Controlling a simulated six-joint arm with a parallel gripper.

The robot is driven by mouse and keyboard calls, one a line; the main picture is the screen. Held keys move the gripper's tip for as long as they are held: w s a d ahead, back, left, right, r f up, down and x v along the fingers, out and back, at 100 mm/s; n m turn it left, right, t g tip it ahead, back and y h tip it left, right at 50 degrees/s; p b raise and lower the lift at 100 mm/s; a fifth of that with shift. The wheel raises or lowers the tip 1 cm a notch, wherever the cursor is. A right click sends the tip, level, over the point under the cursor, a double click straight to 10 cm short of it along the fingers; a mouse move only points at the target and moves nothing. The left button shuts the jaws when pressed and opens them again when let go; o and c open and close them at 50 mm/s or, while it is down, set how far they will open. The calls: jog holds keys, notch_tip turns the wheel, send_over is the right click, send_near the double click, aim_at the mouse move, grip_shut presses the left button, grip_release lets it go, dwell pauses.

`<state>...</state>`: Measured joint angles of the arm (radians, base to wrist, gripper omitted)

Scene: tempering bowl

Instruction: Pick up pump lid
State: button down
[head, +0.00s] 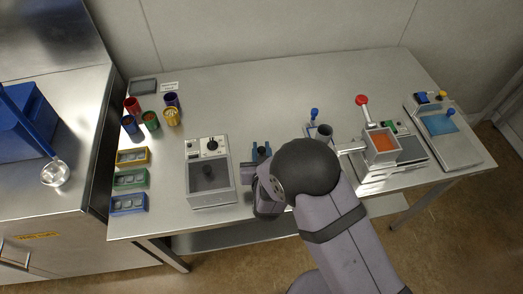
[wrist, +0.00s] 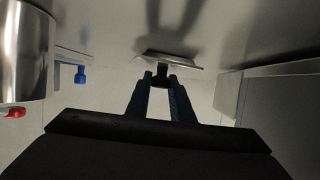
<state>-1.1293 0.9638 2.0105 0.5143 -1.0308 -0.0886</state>
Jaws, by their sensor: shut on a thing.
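The pump lid (wrist: 178,61) is a thin metallic plate with a small black knob (wrist: 162,76), in front of my fingers in the wrist view. My gripper (wrist: 161,78) is shut on the knob, with one blue finger on each side. The plate looks slightly tilted; I cannot tell whether it touches the table. In the head view my gripper (head: 262,150) is over the table's front half, between the grey box machine and the metal pump pot. The lid is not clearly visible there, as my arm and fingers cover that spot.
The grey box machine (head: 209,185) stands left of my gripper. Right of it are the metal pot (head: 321,132) with a blue lever (head: 314,114), and an orange-filled hopper (head: 381,145) with a red-knobbed lever (head: 362,100). Colored cups (head: 151,120) stand far left. The table's back middle is clear.

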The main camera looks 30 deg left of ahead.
aim_at(261, 149)
jog(key=shift+r, duration=0.15)
jog(key=shift+r+b, duration=0.6)
jog(key=shift+r, duration=4.25)
